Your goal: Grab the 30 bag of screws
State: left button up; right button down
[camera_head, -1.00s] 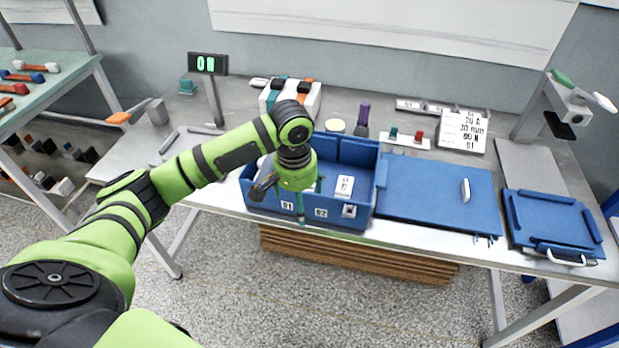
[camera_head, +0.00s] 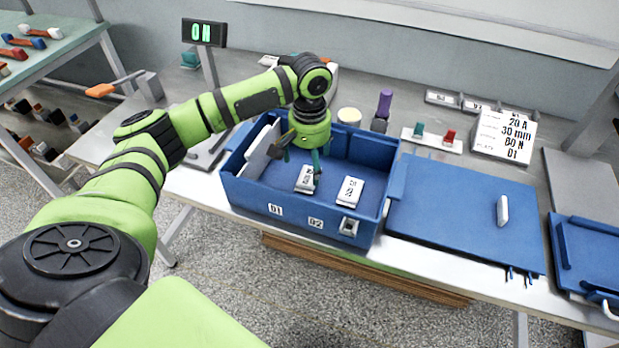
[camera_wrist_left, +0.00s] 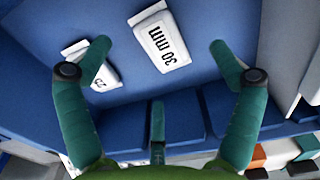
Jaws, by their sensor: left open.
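The white bag marked 30 mm (camera_wrist_left: 163,42) lies flat in the blue bin, seen between my left gripper's spread fingers (camera_wrist_left: 160,50) in the left wrist view. In the head view I take it to be the left white bag (camera_head: 305,178); its print is too small to read there. A second white bag marked 25 (camera_wrist_left: 98,72) lies beside it, partly behind one finger; in the head view it is the right bag (camera_head: 349,191). My left gripper (camera_head: 301,158) is open, empty, and points down over the 30 mm bag. My right gripper is out of view.
The blue bin (camera_head: 290,220) has raised walls, with labels 01 and 02 on its front. A flat blue lid with a white handle (camera_head: 455,225) lies to its right. A white sign (camera_head: 503,137) and a purple-topped object (camera_head: 384,105) stand behind.

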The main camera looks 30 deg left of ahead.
aim_at(308, 179)
pick_arm(q)
jog(key=f, duration=0.3)
jog(key=shift+d+f, duration=0.3)
jog(key=shift+f, duration=0.05)
jog(key=shift+w+f, duration=0.1)
jog(key=shift+f, duration=0.25)
jog(key=c, duration=1.3)
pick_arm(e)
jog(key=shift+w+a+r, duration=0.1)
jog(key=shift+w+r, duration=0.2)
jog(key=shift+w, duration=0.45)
